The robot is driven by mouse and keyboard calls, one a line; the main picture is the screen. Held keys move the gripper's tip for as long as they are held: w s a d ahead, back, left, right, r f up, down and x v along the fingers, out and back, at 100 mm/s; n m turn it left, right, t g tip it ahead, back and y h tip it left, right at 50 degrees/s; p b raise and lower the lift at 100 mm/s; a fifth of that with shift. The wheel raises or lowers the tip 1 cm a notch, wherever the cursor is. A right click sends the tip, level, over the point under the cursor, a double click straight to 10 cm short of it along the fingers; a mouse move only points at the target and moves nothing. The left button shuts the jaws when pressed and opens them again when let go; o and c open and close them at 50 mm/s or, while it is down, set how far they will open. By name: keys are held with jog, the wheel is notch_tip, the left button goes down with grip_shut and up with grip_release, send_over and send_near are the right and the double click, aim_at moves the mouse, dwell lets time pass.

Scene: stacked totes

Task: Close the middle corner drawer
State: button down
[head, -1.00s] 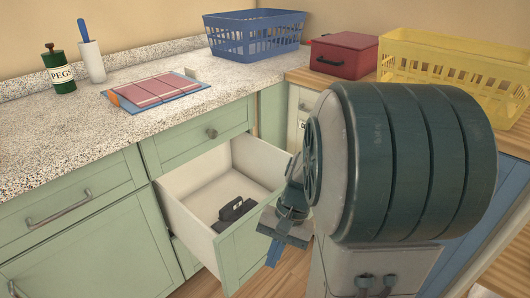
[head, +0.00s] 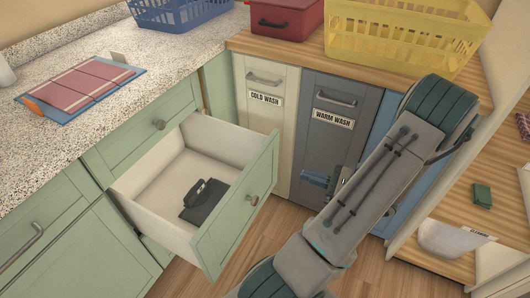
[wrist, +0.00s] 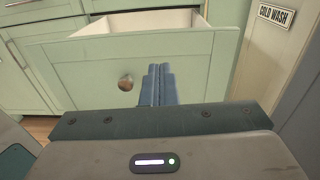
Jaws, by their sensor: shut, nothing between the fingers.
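The middle corner drawer (head: 235,213) is pulled out, with a pale green front and a round knob (head: 252,200). A dark grey object (head: 203,200) lies inside on its floor. In the wrist view the drawer front (wrist: 190,68) faces me, with its knob (wrist: 126,83) left of my fingers. My gripper (wrist: 158,72) is shut and empty, its blue fingers pointing at the drawer front; whether they touch it I cannot tell. In the head view my gripper (head: 314,179) is to the right of the drawer, apart from its front, partly hidden by my arm.
Cold wash (head: 264,110) and warm wash (head: 333,125) panels stand right of the drawer. The counter above holds a blue basket (head: 180,14), a red box (head: 284,18) and a yellow basket (head: 395,38). Wooden shelves (head: 500,165) are at right. Wood floor (head: 262,245) is clear before the drawer.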

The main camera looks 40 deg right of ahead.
jog(key=b, duration=0.2)
send_near(261, 156)
jog(key=shift+m+h, duration=0.3)
jog(key=x, duration=0.5)
jog(key=shift+a, duration=0.45)
jog(key=shift+w+a, duration=0.25)
jog(key=shift+w, duration=0.45)
jog(key=shift+w+r, duration=0.1)
